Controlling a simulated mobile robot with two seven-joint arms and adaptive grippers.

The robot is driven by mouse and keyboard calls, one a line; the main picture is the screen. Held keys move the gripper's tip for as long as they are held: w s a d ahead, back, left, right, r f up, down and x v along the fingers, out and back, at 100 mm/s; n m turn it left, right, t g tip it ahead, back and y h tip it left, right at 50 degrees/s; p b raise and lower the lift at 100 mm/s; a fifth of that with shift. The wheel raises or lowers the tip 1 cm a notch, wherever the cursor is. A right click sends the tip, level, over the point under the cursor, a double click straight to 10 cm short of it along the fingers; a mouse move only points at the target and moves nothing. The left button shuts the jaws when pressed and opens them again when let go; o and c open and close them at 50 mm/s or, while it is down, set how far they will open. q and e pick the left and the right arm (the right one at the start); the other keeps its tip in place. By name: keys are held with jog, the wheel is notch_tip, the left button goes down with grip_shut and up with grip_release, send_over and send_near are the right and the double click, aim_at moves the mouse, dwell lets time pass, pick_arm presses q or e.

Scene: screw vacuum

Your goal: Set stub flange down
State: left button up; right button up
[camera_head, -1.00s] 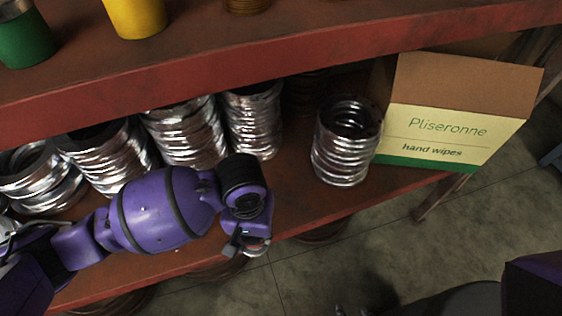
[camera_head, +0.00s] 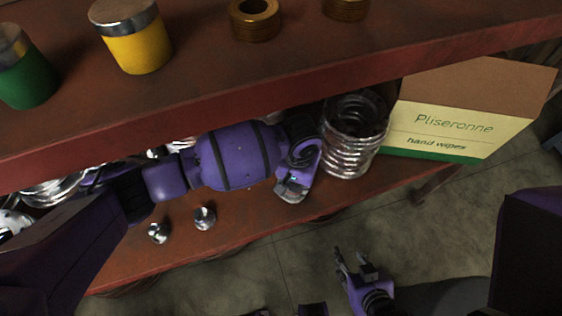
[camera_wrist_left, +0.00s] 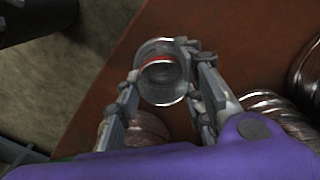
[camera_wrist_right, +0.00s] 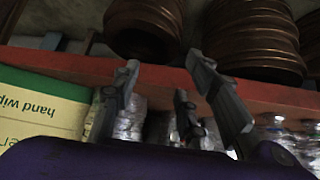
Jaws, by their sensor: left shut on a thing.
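The stub flange (camera_wrist_left: 163,72) is a round silver ring with a red band inside. In the left wrist view it sits between the fingertips of my left gripper (camera_wrist_left: 160,85), which is shut on it, above the reddish-brown shelf (camera_wrist_left: 110,100). I cannot tell whether it touches the shelf. In the head view my left gripper (camera_head: 292,188) is over the lower shelf (camera_head: 250,220), just left of a silver ribbed bellows (camera_head: 350,160); the flange is hard to make out there. My right gripper (camera_head: 355,262) is open and empty, in front of the shelf; it also shows in the right wrist view (camera_wrist_right: 165,80).
A hand wipes box (camera_head: 450,125) stands right of the bellows. Two small silver parts (camera_head: 204,217) lie near the shelf's front edge. The upper shelf (camera_head: 200,105) overhangs, bearing a green can (camera_head: 30,85), a yellow can (camera_head: 145,48) and brass rings (camera_head: 253,22).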

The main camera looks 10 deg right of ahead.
aim_at(292, 184)
pick_arm(q)
jog(key=w+f, duration=0.2)
jog(key=f, duration=0.1)
jog(key=shift+w+f+b, duration=0.1)
jog(key=shift+w+b, duration=0.2)
jog(key=shift+w+f+b, duration=0.15)
jog(key=shift+f+b, duration=0.15)
jog(key=shift+f, duration=1.3)
jog(key=shift+f, duration=0.1)
jog(key=o, duration=1.4)
jog(key=shift+c, duration=0.2)
